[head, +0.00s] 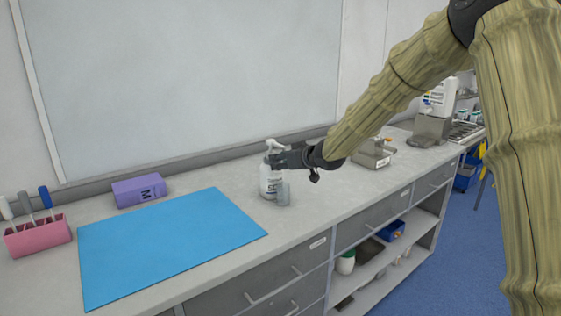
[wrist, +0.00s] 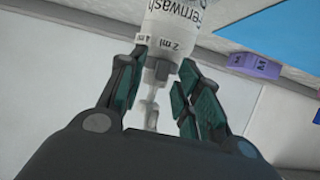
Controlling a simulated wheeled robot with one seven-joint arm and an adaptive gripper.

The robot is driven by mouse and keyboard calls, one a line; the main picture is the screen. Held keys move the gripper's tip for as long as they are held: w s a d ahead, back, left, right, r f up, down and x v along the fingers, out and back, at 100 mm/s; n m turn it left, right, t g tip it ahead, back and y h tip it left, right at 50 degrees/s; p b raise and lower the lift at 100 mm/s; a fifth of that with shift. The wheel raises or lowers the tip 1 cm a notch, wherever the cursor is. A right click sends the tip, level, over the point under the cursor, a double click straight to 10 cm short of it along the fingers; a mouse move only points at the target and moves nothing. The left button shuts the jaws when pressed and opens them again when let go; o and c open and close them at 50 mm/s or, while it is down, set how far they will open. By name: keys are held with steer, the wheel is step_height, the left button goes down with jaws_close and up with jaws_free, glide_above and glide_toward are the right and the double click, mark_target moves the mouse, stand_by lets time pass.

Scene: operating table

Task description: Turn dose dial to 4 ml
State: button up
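A white pump bottle (head: 268,182) with a pump head (head: 275,146) stands on the counter, beyond the blue mat's right end. In the wrist view the bottle (wrist: 176,18) appears upside down, with "ernwash" lettering readable. Its dose dial (wrist: 168,46) is a white collar below the pump, with "2 ml" towards the camera and "4 ml" partly visible at the left edge. My gripper (wrist: 163,62) is open, with one finger on each side of the pump neck close to the dial. Contact cannot be told. In the head view my gripper (head: 277,160) partly hides the bottle's top.
A small grey translucent container (head: 283,193) stands close to the bottle's right. A blue mat (head: 165,240), purple box (head: 139,190) and pink holder with tools (head: 38,237) lie left. A grey device (head: 373,155) stands further right. The counter front edge is near the bottle.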

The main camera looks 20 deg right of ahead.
steer(key=shift+w+a+f, duration=0.15)
steer(key=shift+w, duration=0.15)
jaws_close()
